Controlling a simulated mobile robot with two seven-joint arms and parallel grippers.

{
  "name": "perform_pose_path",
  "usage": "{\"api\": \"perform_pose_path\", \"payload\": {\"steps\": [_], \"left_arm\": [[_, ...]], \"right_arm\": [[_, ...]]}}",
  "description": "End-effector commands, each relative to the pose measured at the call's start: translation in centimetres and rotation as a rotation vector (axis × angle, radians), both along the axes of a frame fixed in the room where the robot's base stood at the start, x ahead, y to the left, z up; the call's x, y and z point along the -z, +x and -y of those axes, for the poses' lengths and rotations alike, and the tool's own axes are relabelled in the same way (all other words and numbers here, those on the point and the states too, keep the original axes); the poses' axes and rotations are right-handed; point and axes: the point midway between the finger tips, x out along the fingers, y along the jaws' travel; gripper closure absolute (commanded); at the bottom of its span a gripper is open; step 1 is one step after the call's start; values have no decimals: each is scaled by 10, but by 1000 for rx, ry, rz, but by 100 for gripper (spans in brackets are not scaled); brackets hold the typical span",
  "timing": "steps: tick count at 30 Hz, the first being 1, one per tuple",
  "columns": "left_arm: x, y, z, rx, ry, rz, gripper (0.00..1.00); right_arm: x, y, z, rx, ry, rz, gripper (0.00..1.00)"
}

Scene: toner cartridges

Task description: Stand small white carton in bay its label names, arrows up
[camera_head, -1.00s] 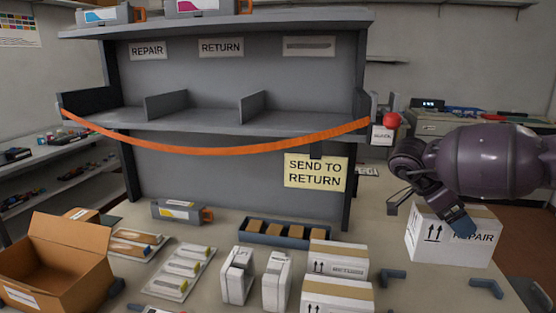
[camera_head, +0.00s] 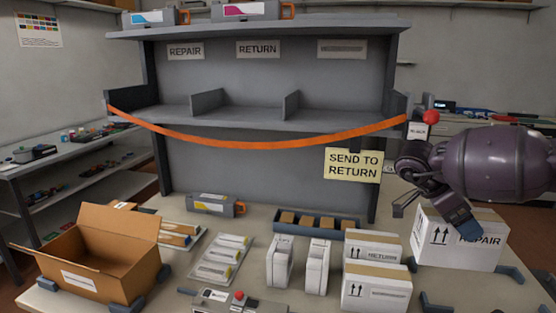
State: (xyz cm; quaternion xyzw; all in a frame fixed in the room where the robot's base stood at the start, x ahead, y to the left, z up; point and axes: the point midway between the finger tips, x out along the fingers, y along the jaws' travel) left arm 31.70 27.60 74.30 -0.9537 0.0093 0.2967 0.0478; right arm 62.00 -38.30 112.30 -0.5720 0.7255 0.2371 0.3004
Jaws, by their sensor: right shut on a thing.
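The white carton (camera_head: 448,252) is at the right, with two up arrows and the word REPAIR on its front. It is upright, arrows pointing up. My right gripper (camera_head: 434,214) is shut on the carton at its top; I cannot tell whether its base touches the table. The grey shelf unit (camera_head: 270,175) has three bays. The left bay (camera_head: 163,112) is under a REPAIR sign (camera_head: 185,51), the middle bay (camera_head: 245,112) under a RETURN sign (camera_head: 258,49). The right bay's sign (camera_head: 341,49) is unreadable. My left gripper is out of view.
An orange strap (camera_head: 260,145) sags across the bay fronts, its right end near a red knob (camera_head: 431,116). Other white cartons (camera_head: 372,250), a blue tray (camera_head: 316,227) and an open brown box (camera_head: 100,255) crowd the table.

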Motion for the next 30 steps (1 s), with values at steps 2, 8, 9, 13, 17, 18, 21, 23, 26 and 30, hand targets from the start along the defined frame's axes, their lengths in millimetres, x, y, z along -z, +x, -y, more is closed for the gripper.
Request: {"api": "perform_pose_path", "payload": {"steps": [2, 8, 9, 13, 17, 18, 21, 23, 26, 30], "left_arm": [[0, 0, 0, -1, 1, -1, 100], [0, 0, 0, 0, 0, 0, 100], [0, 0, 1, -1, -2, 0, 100], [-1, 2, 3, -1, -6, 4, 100], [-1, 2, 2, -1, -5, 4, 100], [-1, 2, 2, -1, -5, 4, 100], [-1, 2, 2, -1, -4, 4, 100], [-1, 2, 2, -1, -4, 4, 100], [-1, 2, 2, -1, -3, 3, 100], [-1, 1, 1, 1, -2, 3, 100]], "right_arm": [[4, -5, -7, -35, 0, -1, 56], [23, -25, -34, -174, 0, -3, 56], [27, -30, -39, -204, 1, -2, 56], [44, -49, -66, -339, 2, -4, 56], [67, -74, -99, -511, 3, -5, 56], [74, -82, -110, -568, 3, -6, 56], [93, -103, -138, -710, 4, -5, 56], [102, -112, -152, -781, 4, -3, 56], [113, -125, -169, -871, 3, -1, 56], [117, -129, -176, -912, -2, 4, 56]]}}
